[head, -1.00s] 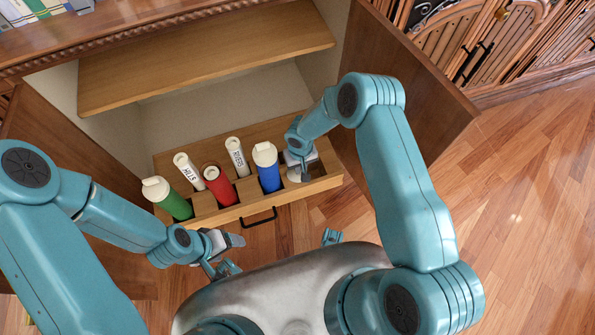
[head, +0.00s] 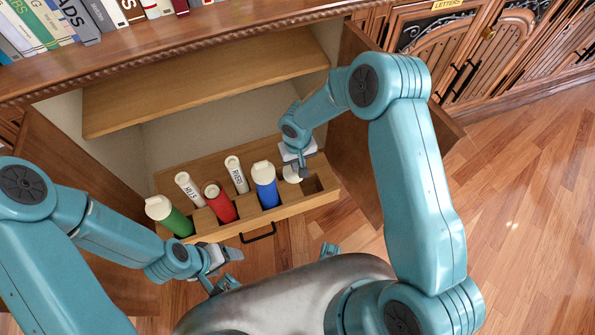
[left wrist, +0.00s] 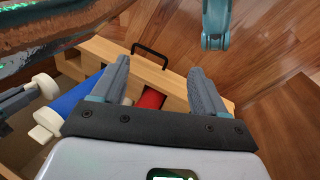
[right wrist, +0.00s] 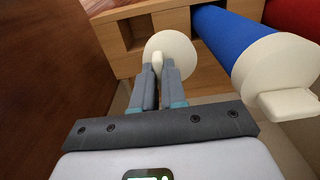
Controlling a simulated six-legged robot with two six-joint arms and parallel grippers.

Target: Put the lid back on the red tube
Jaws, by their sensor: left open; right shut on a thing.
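The red tube (head: 221,205) stands in a compartment of the drawer (head: 290,209), between the green and blue tubes. Its upper end has no white cap like theirs. It also shows in the left wrist view (left wrist: 151,98), partly hidden by my left gripper. My right gripper (head: 293,163) is shut on a round cream lid (right wrist: 180,48), gripping its knob. The lid also shows in the head view (head: 291,174), to the right of the blue tube. My left gripper (head: 226,266) is open and empty, in front of the drawer.
A capped green tube (head: 176,221) and a capped blue tube (head: 266,190) stand on either side of the red one. Two white rolls marked HILLS (head: 190,189) and RIVERS (head: 237,175) stand behind. A shelf (head: 205,85) overhangs the drawer. The cabinet door (head: 365,150) stands open at right.

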